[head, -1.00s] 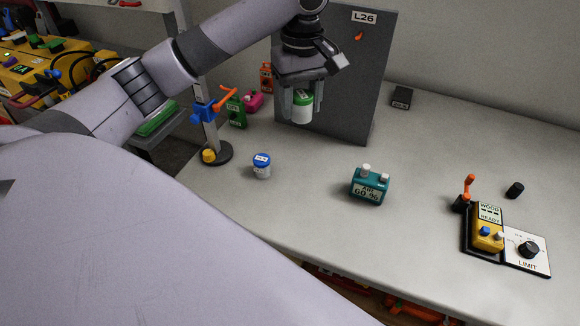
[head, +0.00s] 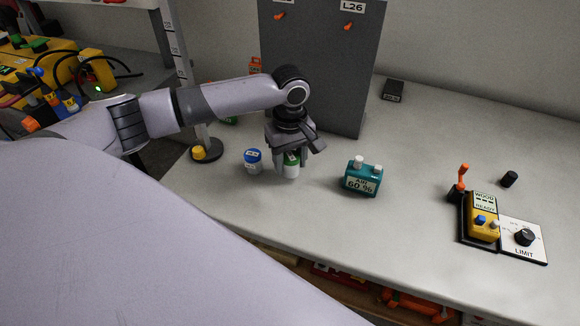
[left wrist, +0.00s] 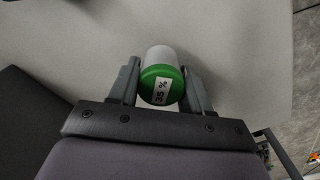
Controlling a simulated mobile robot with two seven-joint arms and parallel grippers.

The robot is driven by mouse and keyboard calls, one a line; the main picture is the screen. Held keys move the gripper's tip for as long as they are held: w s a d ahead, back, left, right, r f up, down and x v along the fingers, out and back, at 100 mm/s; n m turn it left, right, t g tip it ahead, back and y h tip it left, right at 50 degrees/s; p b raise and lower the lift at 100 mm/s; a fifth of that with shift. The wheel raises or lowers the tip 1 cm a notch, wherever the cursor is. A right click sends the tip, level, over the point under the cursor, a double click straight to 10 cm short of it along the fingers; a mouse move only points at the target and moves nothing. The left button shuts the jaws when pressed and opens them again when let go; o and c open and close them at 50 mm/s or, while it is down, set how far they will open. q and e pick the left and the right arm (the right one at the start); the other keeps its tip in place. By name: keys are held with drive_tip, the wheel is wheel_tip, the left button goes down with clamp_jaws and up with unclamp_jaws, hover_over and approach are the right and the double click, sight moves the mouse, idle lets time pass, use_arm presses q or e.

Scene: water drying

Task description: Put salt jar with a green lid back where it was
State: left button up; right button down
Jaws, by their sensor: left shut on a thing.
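The salt jar with a green lid (head: 291,168) is a small white jar. My left gripper (head: 289,160) is shut on it from above, fingers on either side, at the table's left part. In the left wrist view the jar's green lid (left wrist: 161,85) with a "35 %" label sits between the two fingers (left wrist: 161,88). The jar looks upright and low over the table; I cannot tell whether its base touches the surface. My right gripper is not in view.
A blue-lidded jar (head: 253,161) stands close to the left of the held jar. A teal air meter (head: 363,177) stands to the right. A grey panel (head: 325,65) rises behind. A yellow wood meter (head: 483,217) is at the right.

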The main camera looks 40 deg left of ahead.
sight(290, 155)
use_arm(q)
drive_tip(key=shift+f, duration=1.15)
drive_tip(key=o, duration=1.1)
drive_tip(key=shift+f, duration=0.15)
drive_tip(key=shift+o, duration=0.2)
wheel_tip(290, 155, up, 12)
drive_tip(key=shift+r+p, duration=0.2)
drive_tip(key=shift+p, duration=0.35)
